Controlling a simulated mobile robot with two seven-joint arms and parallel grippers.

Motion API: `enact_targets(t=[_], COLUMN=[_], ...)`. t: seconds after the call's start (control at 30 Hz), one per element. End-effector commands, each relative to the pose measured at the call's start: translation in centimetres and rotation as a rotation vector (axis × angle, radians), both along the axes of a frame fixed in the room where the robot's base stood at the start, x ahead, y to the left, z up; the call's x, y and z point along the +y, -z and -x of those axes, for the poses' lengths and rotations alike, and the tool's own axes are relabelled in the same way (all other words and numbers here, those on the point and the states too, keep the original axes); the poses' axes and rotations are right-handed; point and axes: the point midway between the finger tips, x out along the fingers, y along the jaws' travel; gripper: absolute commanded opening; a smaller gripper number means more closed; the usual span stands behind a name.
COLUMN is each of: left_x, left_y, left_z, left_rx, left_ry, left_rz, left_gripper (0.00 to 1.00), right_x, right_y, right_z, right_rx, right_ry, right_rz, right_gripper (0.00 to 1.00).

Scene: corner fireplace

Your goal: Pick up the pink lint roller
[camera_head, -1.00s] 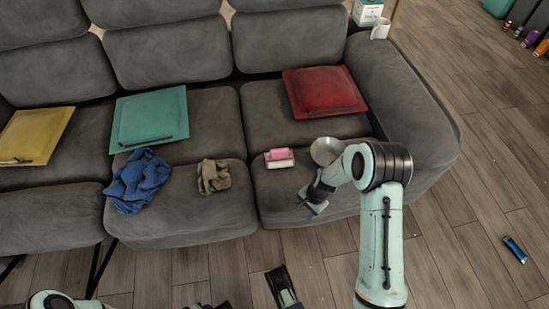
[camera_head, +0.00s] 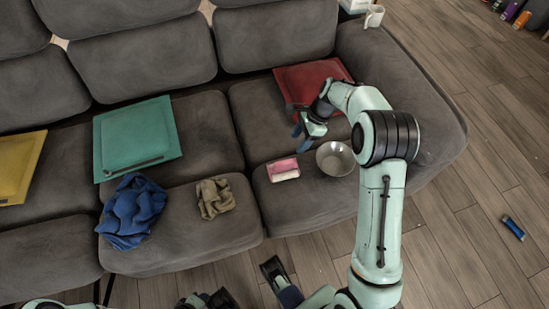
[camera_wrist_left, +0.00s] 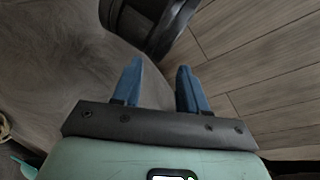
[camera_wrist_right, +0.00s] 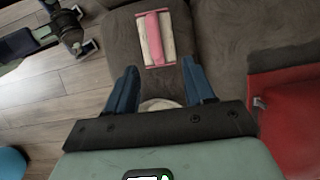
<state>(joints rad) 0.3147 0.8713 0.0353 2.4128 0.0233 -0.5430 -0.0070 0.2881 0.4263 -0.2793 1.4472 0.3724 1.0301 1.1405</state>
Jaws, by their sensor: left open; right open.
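The pink lint roller (camera_head: 283,169), pink with white, lies on the front of the right seat cushion, left of a bowl (camera_head: 335,158). In the right wrist view the lint roller (camera_wrist_right: 155,38) lies beyond my open fingertips, not between them. My right gripper (camera_head: 305,132) is open and empty, above the cushion and behind the lint roller in the head view. It also shows in the right wrist view (camera_wrist_right: 158,70), with part of the bowl (camera_wrist_right: 160,104) visible between the fingers.
The grey sofa (camera_head: 215,230) also holds a brown cloth (camera_head: 214,198), a blue cloth (camera_head: 132,210), a teal cushion (camera_head: 137,135) and a red cushion (camera_head: 308,82). A white mug (camera_head: 374,16) stands on the armrest. Bare cushion lies around the lint roller.

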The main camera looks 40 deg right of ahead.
Motion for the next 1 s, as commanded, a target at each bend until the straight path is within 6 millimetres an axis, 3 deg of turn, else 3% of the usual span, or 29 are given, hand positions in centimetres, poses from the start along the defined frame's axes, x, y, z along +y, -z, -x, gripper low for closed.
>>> enact_targets(t=[0.4,0.8,1.0], left_x=[1.4,2.3,2.5], left_y=[2.1,3.1,5.1], left_z=[-2.6,-4.2,-1.9], left_rx=[-0.066,-0.109,-0.033], left_ry=[-0.028,-0.045,-0.046], left_rz=[-0.034,-0.056,-0.053], left_gripper=[0.43,0.43,0.43], right_x=[2.5,3.5,4.5], right_y=[6.5,9.6,12.3], right_z=[-0.8,-0.7,-0.8], right_rx=[0.003,0.004,0.003], right_ry=[-0.002,-0.003,-0.002], right_rz=[-0.002,-0.001,-0.002], right_gripper=[0.53,0.53,0.53])
